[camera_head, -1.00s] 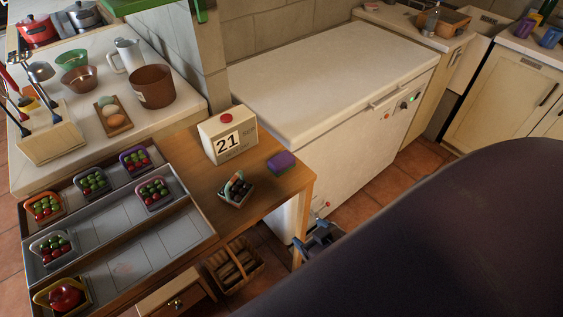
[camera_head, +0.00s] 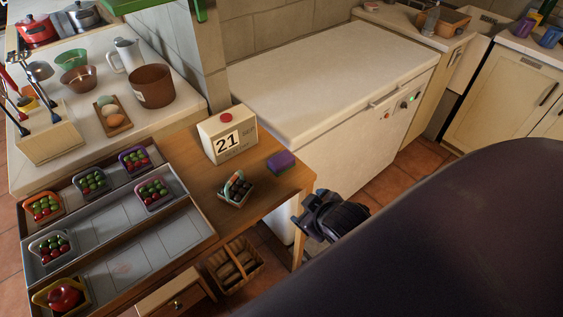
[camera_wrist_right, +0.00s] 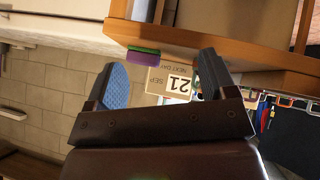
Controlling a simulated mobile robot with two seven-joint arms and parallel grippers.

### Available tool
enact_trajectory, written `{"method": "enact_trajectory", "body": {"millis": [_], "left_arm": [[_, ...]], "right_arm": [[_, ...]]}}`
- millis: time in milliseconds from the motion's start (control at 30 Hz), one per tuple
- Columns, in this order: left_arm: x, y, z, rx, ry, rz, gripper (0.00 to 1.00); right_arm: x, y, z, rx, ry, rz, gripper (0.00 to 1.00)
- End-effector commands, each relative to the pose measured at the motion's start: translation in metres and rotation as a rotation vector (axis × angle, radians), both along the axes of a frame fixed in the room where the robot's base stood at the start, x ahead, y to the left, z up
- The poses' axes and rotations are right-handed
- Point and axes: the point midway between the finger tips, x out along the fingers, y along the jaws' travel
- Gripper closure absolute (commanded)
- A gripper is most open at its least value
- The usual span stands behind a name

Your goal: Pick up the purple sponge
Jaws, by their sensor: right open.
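The purple sponge (camera_head: 281,162) is a small block near the right end of the wooden table, behind a small basket and right of the calendar box. In the right wrist view, the sponge (camera_wrist_right: 142,58) shows purple with a green layer, at the table's edge and between the finger directions. My right gripper (camera_head: 308,212) is just off the table's right end, apart from the sponge and nearer the camera. In the wrist view, the right gripper (camera_wrist_right: 160,64) has its blue-padded fingers spread with nothing held. My left gripper is not in view.
The calendar box (camera_head: 228,137) stands left of the sponge. The small basket (camera_head: 236,189) with dark items sits in front of it. Metal trays (camera_head: 140,252) with fruit punnets fill the table's left. A white chest freezer (camera_head: 335,75) stands behind the table's right end.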

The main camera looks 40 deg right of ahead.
Motion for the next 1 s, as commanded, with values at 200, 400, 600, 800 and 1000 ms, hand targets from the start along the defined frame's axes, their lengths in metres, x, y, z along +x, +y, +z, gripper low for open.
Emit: {"method": "enact_trajectory", "body": {"millis": [200, 400, 600, 800, 1000], "left_arm": [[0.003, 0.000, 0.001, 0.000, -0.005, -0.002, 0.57], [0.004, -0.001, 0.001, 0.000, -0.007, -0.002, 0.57], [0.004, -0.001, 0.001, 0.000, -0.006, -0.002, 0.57], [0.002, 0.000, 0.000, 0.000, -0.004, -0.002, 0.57], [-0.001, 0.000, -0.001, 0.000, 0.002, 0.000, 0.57]], "right_arm": [[0.038, 0.003, 0.037, -0.179, -0.140, 0.117, 0.22], [0.078, 0.016, 0.076, -0.385, -0.336, 0.266, 0.22], [0.120, 0.048, 0.126, -0.671, -0.620, 0.490, 0.22], [0.145, 0.104, 0.171, -1.049, -0.973, 0.809, 0.22], [0.144, 0.157, 0.181, -1.420, -1.286, 1.168, 0.22]]}}
